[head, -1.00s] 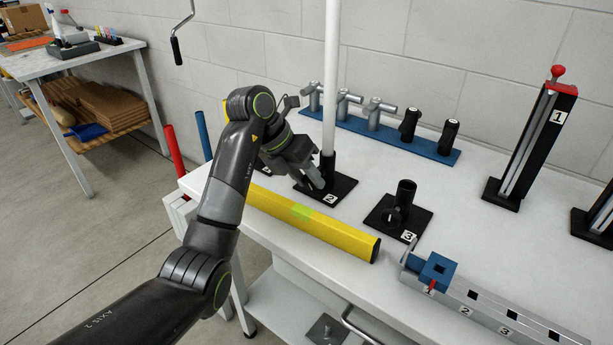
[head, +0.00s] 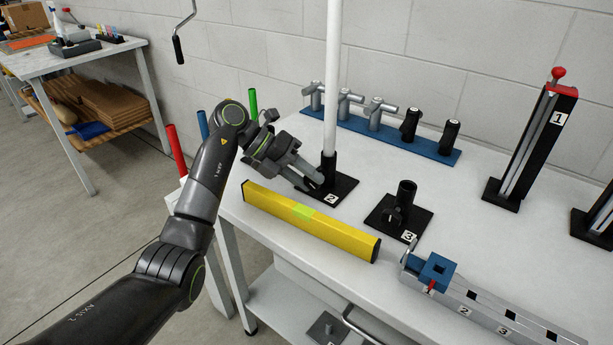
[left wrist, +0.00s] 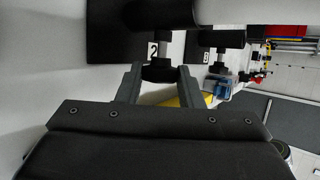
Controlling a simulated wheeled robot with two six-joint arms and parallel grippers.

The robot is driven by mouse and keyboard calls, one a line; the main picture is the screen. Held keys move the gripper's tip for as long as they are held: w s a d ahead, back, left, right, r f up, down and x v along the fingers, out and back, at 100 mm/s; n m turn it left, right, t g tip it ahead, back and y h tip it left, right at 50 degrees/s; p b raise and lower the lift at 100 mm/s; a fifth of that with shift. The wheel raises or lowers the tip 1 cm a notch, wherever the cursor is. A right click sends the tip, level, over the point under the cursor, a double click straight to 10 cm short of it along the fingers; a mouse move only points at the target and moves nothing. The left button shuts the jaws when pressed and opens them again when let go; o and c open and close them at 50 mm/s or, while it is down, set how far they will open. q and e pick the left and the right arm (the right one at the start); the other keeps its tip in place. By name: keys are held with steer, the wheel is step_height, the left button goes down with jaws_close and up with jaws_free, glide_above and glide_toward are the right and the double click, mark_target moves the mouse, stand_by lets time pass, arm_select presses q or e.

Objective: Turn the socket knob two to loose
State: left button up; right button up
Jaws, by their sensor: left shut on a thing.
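Socket two is a black tube on a black plate marked 2 (head: 343,190), with a white pole (head: 331,80) standing upright in it. My left gripper (head: 315,186) reaches in from the left, low at the socket's side. In the left wrist view its two fingers (left wrist: 159,80) stand on either side of the socket's dark round knob (left wrist: 160,73) and are shut on it. The label 2 shows just above the knob there. In the head view the fingers hide the knob. My right gripper is in no view.
Socket three (head: 399,212), empty, stands to the right. A yellow bar (head: 310,222) lies in front of both sockets. A blue rack (head: 390,140) with several handles is behind. A grey rail with a blue block (head: 436,270) lies at front right.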

arm_select(q)
steer(key=shift+h, duration=0.4)
steer(key=shift+f+g+h, duration=0.1)
steer(key=shift+g+h, duration=0.2)
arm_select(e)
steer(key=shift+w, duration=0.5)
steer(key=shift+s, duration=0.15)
arm_select(q)
steer(key=o, duration=1)
steer(key=shift+c, duration=0.2)
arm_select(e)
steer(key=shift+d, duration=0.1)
arm_select(q)
steer(key=shift+w+a, duration=0.1)
steer(key=shift+a, duration=0.1)
steer(key=b+v, duration=0.1)
steer(key=v, duration=1.6)
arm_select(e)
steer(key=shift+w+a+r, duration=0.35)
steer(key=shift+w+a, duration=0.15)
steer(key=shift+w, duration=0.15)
arm_select(q)
steer(key=shift+w, duration=0.1)
